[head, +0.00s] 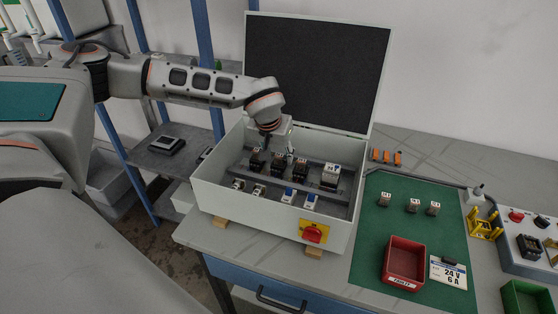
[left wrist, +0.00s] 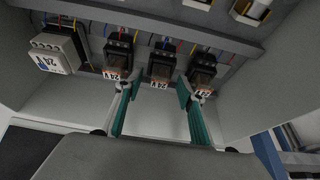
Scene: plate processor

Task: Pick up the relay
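Three dark relays with orange-and-white "24 V" labels sit in a row on a rail in the open grey cabinet (head: 210,190): the left relay (head: 257,160), the middle relay (head: 279,162) and the right relay (head: 301,168). My left gripper (head: 279,146) points down into the cabinet over this row and partly hides it. In the left wrist view its two teal fingers (left wrist: 158,86) are apart, with the middle relay (left wrist: 161,66) in line with the gap. I cannot tell whether a fingertip touches a relay. My right gripper is not in view.
A white module (head: 330,176) shares the rail. The cabinet's raised lid (head: 315,70) stands behind. On the green mat (head: 375,235) are small relays (head: 414,205), a red "FAULTY" tray (head: 386,277) and a "24 V 6 A" card (head: 448,271). A yellow holder (head: 482,226) stands right.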

